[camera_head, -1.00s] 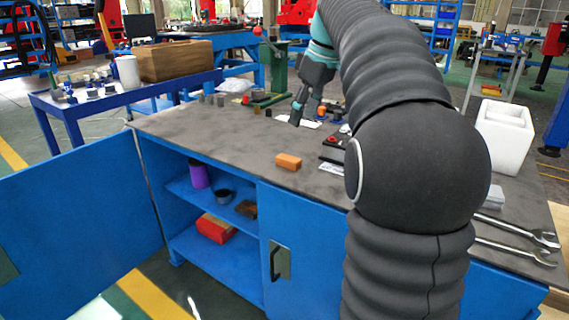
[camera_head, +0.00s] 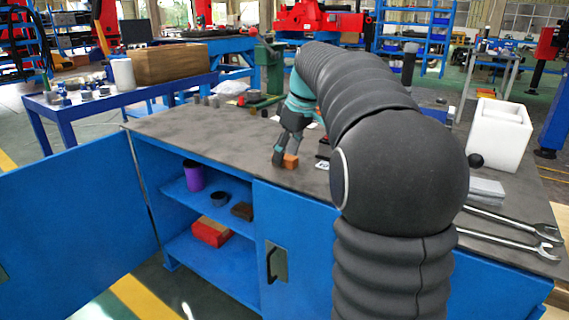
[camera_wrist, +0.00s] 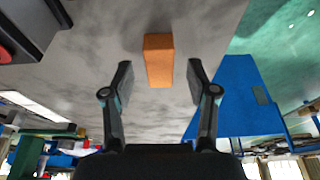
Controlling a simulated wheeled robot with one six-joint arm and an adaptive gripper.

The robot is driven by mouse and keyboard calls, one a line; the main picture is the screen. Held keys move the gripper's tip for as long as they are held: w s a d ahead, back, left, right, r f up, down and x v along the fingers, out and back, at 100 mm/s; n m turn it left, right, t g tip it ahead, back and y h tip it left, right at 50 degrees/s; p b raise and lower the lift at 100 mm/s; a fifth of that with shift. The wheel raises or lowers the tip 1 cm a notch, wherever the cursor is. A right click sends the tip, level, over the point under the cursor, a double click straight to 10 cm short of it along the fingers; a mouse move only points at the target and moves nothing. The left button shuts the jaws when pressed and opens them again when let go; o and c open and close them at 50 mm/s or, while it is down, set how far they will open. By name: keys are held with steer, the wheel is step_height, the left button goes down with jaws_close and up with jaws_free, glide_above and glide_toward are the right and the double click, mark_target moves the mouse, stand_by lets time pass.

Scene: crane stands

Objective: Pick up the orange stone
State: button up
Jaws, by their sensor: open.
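The orange stone (camera_head: 290,161) is a small orange block lying on the grey top of the blue workbench (camera_head: 215,136). My gripper (camera_head: 284,160) is low over the bench at the stone, and its fingers hide part of it in the head view. In the wrist view the stone (camera_wrist: 159,60) lies ahead, midway between the two open fingers of my gripper (camera_wrist: 160,82). There is a gap on both sides of the stone, and neither finger visibly touches it.
A dark box with a red button (camera_wrist: 18,38) stands near the stone. Wrenches (camera_head: 510,233) and a white block-shaped container (camera_head: 498,135) are at the right of the bench. The cabinet door (camera_head: 80,225) at left hangs open. The bench top left of the stone is clear.

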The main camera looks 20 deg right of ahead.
steer(key=shift+w+a+f, duration=0.1)
steer(key=shift+f, duration=0.3)
jaws_close()
steer(key=shift+r, duration=0.2)
step_height(320, 180, up, 4)
steer(key=shift+w+r+p, duration=0.15)
steer(key=shift+r+p, duration=0.05)
steer(key=shift+p, duration=0.55)
steer(key=w+a+r+p, duration=0.3)
steer(key=w+r, duration=0.3)
steer(key=w, duration=0.4)
steer(key=shift+w+a+r+p, duration=0.15)
steer(key=shift+w+a+p, duration=0.2)
steer(key=shift+p, duration=0.4)
steer(key=shift+d, duration=0.1)
